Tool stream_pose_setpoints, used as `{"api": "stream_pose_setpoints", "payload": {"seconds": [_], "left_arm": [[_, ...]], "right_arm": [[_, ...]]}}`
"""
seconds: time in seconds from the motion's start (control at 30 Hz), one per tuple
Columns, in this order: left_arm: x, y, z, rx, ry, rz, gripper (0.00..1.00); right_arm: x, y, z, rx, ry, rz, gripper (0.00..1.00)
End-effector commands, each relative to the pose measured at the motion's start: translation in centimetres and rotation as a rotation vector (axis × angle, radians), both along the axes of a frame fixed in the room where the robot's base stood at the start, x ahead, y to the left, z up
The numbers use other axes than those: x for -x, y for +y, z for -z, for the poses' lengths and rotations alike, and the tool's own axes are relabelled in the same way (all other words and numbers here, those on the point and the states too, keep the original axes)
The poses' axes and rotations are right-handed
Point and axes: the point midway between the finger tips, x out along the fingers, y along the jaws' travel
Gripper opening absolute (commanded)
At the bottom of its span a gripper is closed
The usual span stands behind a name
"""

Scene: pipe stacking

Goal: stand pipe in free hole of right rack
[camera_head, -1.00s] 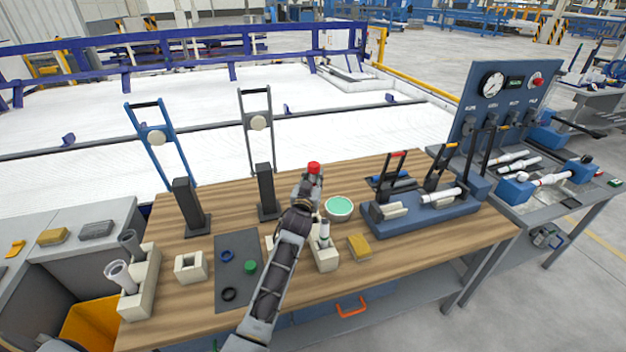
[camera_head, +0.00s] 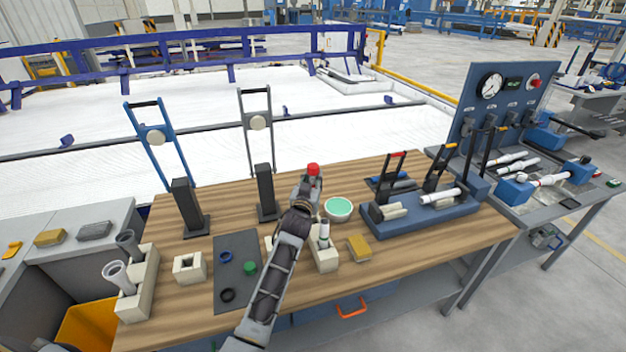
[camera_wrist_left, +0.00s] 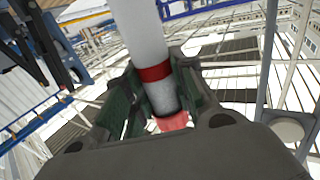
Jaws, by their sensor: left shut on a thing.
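My left gripper (camera_head: 307,186) is shut on a pipe above the table. The pipe's red end (camera_head: 313,169) sticks up past the fingers in the head view. In the left wrist view the white pipe (camera_wrist_left: 149,50) with a red band lies between the fingers (camera_wrist_left: 155,100). The right rack (camera_head: 325,261), a cream block, stands below and partly behind my left arm. A light pipe (camera_head: 324,232) stands upright in its right part. My arm hides the rack's middle, so I cannot see the free hole. My right gripper is not in view.
A left cream rack (camera_head: 146,285) holds grey pipes with flared ends. A grey mat (camera_head: 234,290) with rings, a green-topped tin (camera_head: 338,208), a yellow sponge (camera_head: 359,248) and a blue clamp fixture (camera_head: 420,219) are nearby.

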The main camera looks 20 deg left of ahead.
Motion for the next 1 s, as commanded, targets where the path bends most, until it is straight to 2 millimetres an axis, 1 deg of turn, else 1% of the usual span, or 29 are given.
{"api": "stream_pose_setpoints", "payload": {"seconds": [0.03, 0.53, 0.8, 1.0], "left_arm": [[0.0, 0.0, 0.5, 0.0, 0.0, 0.0, 0.03], [0.0, 0.0, 2.9, 0.0, 0.0, 0.0, 0.03], [0.0, 0.0, 4.2, -0.001, 0.0, 0.0, 0.03], [0.0, 0.0, 4.0, -0.001, 0.0, 0.0, 0.03]], "right_arm": [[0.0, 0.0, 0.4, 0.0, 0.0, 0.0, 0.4], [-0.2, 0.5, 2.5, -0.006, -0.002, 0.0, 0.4], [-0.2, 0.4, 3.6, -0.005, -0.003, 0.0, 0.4], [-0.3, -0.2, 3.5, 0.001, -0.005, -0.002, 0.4]]}}
